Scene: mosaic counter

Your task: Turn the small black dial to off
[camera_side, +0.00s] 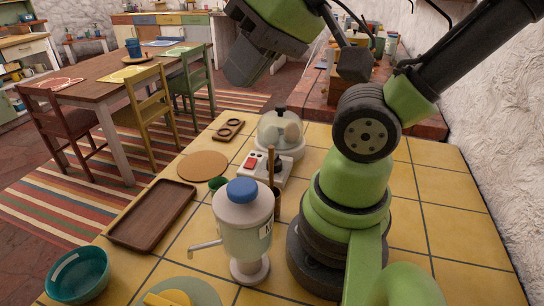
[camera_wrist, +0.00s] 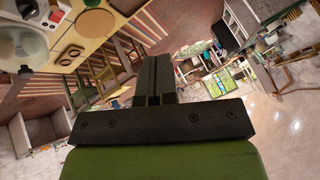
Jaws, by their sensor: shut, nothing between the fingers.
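Part of the box (camera_wrist: 57,16) shows at the top left edge of the wrist view. In the side view a brown stick partly covers the box's right part. My gripper (camera_side: 238,74) is shut and empty, high above the counter and well away from the box. Its fingers (camera_wrist: 155,78) are together in the wrist view.
The domed dish (camera_side: 282,140) stands behind the box. A white dispenser with a blue lid (camera_side: 243,225) stands in front. A wooden tray (camera_side: 152,215), a round cork mat (camera_side: 202,166) and a teal bowl (camera_side: 78,275) lie left. The space above the box is clear.

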